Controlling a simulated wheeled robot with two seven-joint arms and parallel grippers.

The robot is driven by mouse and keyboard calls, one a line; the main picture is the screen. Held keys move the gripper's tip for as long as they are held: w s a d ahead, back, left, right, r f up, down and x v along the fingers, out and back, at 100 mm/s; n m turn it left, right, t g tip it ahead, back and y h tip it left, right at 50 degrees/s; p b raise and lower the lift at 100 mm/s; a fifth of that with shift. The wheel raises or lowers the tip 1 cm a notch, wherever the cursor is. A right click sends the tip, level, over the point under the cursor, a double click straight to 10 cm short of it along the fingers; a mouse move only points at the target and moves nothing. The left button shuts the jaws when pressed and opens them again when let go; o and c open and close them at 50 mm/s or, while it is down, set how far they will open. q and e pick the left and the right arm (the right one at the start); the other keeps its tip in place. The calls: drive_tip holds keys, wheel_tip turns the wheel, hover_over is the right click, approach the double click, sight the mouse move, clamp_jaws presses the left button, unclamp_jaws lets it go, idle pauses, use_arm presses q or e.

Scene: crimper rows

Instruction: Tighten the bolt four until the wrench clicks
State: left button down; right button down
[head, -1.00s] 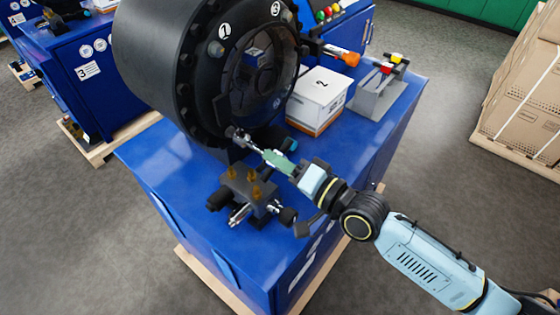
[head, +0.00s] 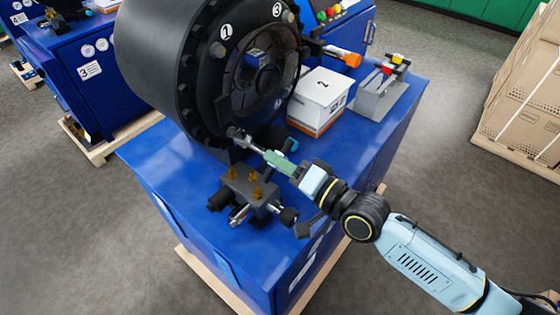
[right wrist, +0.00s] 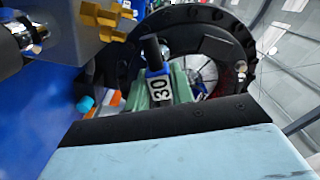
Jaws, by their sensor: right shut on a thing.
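The wrench (head: 280,162) has a green handle and a bright metal shaft. My right gripper (head: 299,173) is shut on its handle. The shaft points up and left to the lower front rim of the black crimper ring (head: 182,62). The wrench head is at a bolt there, and it hides that bolt and any number on it. Bolts labelled 1 and 3 show higher on the ring. In the right wrist view the green wrench handle (right wrist: 182,84) carries a label reading 30, with the ring behind it. My left gripper is not in view.
A brass-topped valve block (head: 248,188) with fittings sits just below the wrench on the blue bench (head: 180,178). A white box (head: 319,92) marked 2 and a grey stand (head: 380,95) are behind. An orange-handled tool (head: 343,55) is beyond the ring. Cardboard boxes (head: 525,90) stand at right.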

drive_tip(key=shift+x, duration=1.1)
drive_tip(key=shift+r, duration=0.1)
drive_tip(key=m, duration=0.3)
drive_tip(key=shift+m, duration=1)
drive_tip(key=shift+d+m, duration=0.1)
drive_tip(key=shift+m, duration=1)
drive_tip(key=shift+v, duration=2.15)
